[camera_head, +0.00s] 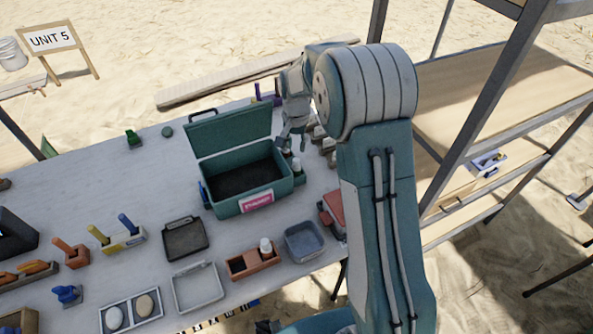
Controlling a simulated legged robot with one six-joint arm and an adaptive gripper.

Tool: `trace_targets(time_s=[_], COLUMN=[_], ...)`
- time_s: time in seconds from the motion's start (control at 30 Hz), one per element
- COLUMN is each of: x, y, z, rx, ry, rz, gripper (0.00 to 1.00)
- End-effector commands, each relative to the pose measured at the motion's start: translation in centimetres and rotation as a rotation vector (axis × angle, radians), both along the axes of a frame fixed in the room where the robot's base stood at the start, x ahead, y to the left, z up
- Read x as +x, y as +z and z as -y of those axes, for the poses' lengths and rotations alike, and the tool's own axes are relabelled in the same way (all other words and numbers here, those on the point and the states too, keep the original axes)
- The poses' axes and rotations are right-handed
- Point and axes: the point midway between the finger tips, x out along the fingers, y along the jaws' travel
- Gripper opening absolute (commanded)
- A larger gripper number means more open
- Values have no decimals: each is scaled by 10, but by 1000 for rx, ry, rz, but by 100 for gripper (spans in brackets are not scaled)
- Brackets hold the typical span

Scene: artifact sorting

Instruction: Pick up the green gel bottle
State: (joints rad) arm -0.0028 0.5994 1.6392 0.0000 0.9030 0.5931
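My gripper (292,143) hangs fingers-down over the table, at the right rear corner of the open green box. Its two fingers look spread apart, with nothing seen held. A small dark green bottle with a pale top (297,168) stands just below the fingers, at the right side of the box; it looks like the green gel bottle, but is too small to read. Whether the fingers touch it cannot be told. Another small green object (133,138) lies far off at the table's back left.
The open green box (198,170) with a pink label stands left of my gripper, its lid raised. Several small grey pieces (325,146) stand to the right. An orange holder (240,266) with a white-topped bottle and a grey bin (304,258) are in front. The back left table is mostly clear.

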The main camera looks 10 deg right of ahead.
Motion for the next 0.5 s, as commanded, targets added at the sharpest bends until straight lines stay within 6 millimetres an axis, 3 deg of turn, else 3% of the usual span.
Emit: trace_targets(time_s=[0.27,0.5], x=[-1,-1], y=[-28,-64], z=[0,2], rx=[0,0], ry=[1,1], rz=[-2,-2], gripper=[39,39])
